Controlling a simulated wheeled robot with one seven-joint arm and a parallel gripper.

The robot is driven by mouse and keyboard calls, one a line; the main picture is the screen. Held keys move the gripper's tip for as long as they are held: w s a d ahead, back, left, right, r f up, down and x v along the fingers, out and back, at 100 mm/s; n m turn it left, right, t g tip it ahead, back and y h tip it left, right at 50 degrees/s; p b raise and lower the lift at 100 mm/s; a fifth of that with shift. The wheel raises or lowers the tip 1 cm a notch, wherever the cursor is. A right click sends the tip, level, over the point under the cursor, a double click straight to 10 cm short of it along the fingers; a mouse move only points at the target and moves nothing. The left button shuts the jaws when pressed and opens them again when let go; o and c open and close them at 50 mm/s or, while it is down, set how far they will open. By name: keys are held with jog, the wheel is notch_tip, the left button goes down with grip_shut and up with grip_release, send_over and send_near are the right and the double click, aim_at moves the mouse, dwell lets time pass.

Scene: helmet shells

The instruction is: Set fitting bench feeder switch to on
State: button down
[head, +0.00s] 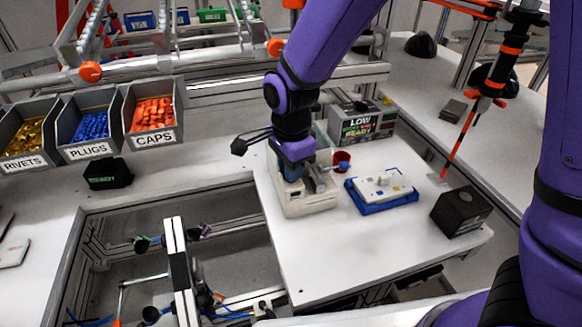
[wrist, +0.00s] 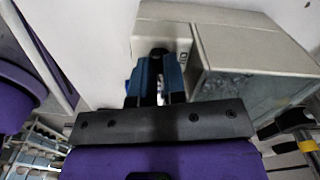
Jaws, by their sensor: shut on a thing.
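The feeder (head: 308,205) is a pale beige-white machine on the white bench, left of the bench's middle. In the head view my gripper (head: 293,172) reaches down onto it from above and covers much of it. In the wrist view the blue fingers (wrist: 157,82) are close together against the beige housing (wrist: 220,40). They are shut on a small dark part (wrist: 158,54), apparently the feeder switch. Most of this part is hidden between the fingertips, so its setting cannot be read. A dark mark is partly visible on the housing beside it.
A display box (head: 363,124) reading LOW and READY stands behind. A red cup (head: 341,161), a blue tray (head: 388,205) with a white plate (head: 381,184), and a black box (head: 461,211) are to the right. Bins of rivets, plugs and caps (head: 152,138) stand left. The front bench area is clear.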

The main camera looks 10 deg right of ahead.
jog(key=n, duration=1.1)
jog(key=shift+n, duration=2.1)
jog(key=c, duration=1.5)
grip_release()
jog(key=shift+o, duration=0.2)
notch_tip(320, 180, up, 11)
jog(key=shift+f, duration=0.1)
